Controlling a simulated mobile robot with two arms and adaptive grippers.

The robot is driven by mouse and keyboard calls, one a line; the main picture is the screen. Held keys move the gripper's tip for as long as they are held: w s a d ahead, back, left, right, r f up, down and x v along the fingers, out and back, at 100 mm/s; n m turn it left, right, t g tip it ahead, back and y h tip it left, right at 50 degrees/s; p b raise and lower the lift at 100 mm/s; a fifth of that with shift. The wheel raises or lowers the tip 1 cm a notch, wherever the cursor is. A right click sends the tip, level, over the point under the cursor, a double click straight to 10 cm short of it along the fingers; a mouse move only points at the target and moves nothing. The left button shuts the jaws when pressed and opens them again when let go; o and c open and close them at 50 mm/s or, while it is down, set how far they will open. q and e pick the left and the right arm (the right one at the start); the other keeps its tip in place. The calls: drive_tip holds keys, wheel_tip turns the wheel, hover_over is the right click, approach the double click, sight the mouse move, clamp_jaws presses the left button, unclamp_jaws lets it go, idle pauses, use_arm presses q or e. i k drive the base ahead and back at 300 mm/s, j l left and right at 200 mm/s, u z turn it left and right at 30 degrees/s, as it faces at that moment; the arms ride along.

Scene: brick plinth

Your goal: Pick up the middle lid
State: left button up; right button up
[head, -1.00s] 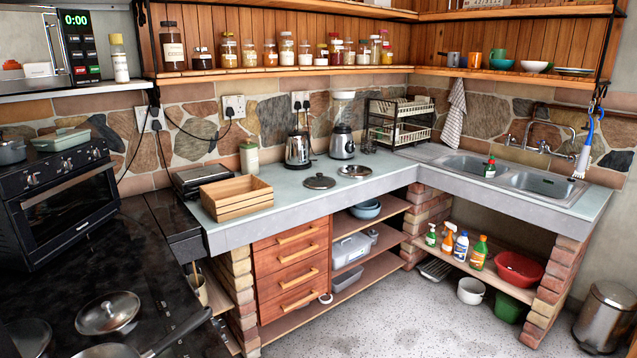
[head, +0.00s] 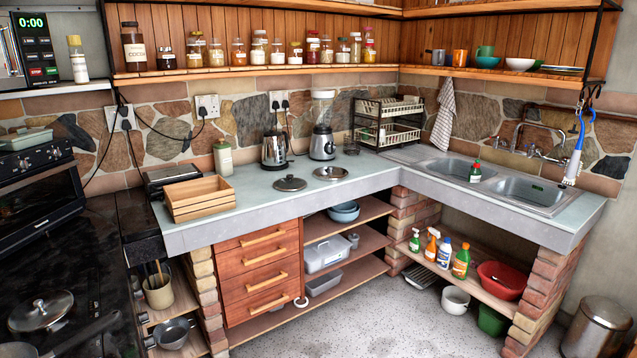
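A dark round lid with a knob (head: 289,183) lies on the grey-green countertop (head: 240,207), in front of the kettle. A shiny silver round lid or shallow dish (head: 331,173) lies just to its right, apart from it. A glass-and-metal lid with a knob (head: 40,311) sits on the black stove top at the lower left. Of these three, the dark lid is the middle one from left to right. Neither of my grippers shows in the head view.
A wooden crate (head: 198,199) stands left of the dark lid. A kettle (head: 274,150) and a blender-like appliance (head: 322,143) stand behind the lids. The counter front by the lids is clear. A sink (head: 530,190) lies right; speckled floor (head: 390,315) is open before the shelves.

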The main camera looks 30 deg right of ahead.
sight(289, 184)
drive_tip(key=i+l, duration=0.1)
drive_tip(key=l, duration=0.3)
drive_tip(key=i+l+z, duration=0.1)
drive_tip(key=l, duration=0.3)
drive_tip(key=i+l, duration=0.15)
drive_tip(key=l, duration=0.3)
drive_tip(key=i+l+z, duration=0.1)
drive_tip(key=l, duration=0.3)
drive_tip(key=i+l+z, duration=0.1)
drive_tip(key=l, duration=0.3)
drive_tip(key=i, duration=0.05)
